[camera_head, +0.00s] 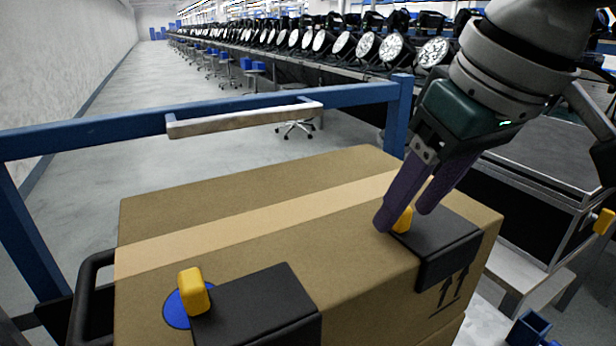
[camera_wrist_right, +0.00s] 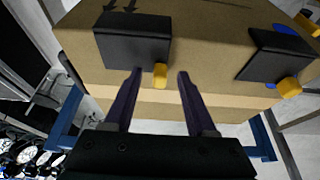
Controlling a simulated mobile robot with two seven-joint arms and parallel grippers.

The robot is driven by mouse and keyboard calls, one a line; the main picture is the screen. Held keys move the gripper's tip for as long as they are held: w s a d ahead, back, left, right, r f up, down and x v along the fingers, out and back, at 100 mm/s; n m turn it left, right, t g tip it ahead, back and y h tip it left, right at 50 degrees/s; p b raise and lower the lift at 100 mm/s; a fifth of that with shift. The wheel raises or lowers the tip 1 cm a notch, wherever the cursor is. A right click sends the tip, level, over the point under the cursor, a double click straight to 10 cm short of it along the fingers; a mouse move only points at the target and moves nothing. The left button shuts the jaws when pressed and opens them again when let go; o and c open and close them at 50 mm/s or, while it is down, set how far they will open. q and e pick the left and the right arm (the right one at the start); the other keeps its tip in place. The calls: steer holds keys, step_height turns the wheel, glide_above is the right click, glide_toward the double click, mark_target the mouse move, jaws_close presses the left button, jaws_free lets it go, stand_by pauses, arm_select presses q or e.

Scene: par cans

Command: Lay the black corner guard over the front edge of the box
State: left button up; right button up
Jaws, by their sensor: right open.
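The cardboard box (camera_head: 250,215) has a tan tape strip along its top. A black corner guard (camera_head: 440,240) with a yellow tab (camera_head: 403,219) lies over the front edge at the right, one flap on top and one down the front face. A second black guard (camera_head: 255,305) with a yellow tab (camera_head: 193,291) lies at the front left, beside a blue disc (camera_head: 180,308). My right gripper (camera_head: 404,220) is open, its fingers either side of the right guard's tab. In the wrist view the tab (camera_wrist_right: 160,75) shows between the fingertips (camera_wrist_right: 160,73), with gaps. My left gripper is out of view.
A blue frame (camera_head: 270,100) with a pale handle bar (camera_head: 245,118) stands behind the box. A black case (camera_head: 540,190) is to the right, and a small blue bin (camera_head: 528,328) sits low at right. Rows of stage lights (camera_head: 365,46) are far behind.

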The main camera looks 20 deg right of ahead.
steer(key=v, duration=1)
steer(key=shift+p, duration=0.45)
steer(key=shift+f, duration=0.1)
